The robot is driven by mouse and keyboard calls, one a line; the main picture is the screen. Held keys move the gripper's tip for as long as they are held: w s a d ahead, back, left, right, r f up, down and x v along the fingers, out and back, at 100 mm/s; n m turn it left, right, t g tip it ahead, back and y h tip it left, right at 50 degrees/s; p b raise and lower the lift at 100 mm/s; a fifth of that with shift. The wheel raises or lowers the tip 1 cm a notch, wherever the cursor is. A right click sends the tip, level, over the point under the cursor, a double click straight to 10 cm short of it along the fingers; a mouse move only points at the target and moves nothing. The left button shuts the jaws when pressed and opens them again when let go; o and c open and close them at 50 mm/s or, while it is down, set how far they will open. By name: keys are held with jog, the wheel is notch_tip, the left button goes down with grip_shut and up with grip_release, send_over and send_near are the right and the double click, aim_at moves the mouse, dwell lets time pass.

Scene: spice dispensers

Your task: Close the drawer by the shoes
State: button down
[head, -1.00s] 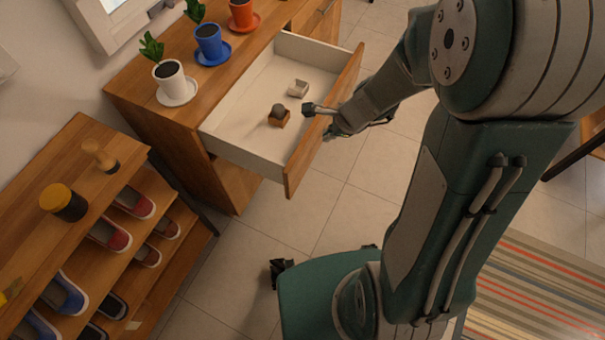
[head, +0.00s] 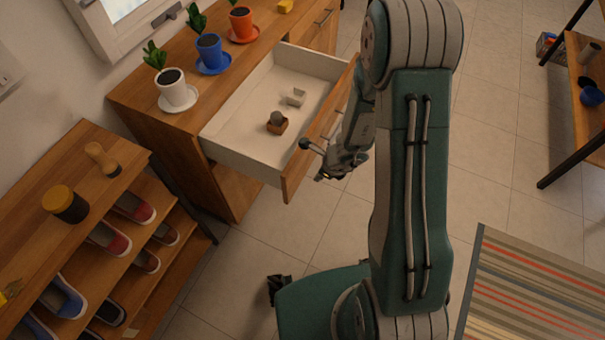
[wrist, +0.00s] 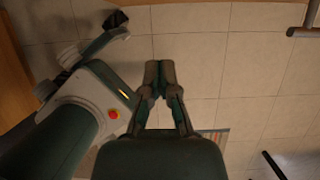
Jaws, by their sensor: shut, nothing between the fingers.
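The drawer (head: 233,157) is pulled open from the wooden cabinet (head: 140,100), with white inner walls and a wooden front (head: 291,180). Inside are a small brown box holding a grey ball (head: 277,123) and a small white item (head: 294,97). The shoes (head: 110,240) sit on a wooden rack at lower left. My gripper (head: 321,177) is outside the drawer, just right of its front; I cannot tell whether they touch. In the wrist view my gripper (wrist: 159,74) is shut and empty, above floor tiles. My arm hides the drawer front's far end.
A jar (head: 65,204) and a brush (head: 102,160) sit on the rack. A striped rug (head: 530,290) lies at lower right. Tiled floor (head: 485,170) is clear.

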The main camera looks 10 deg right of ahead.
aim_at(297, 180)
jog(key=w+a+f, duration=0.2)
jog(key=a, duration=0.1)
jog(key=w+a+f, duration=0.1)
jog(key=shift+a+f, duration=0.15)
jog(key=shift+a, duration=0.05)
dwell(0.4)
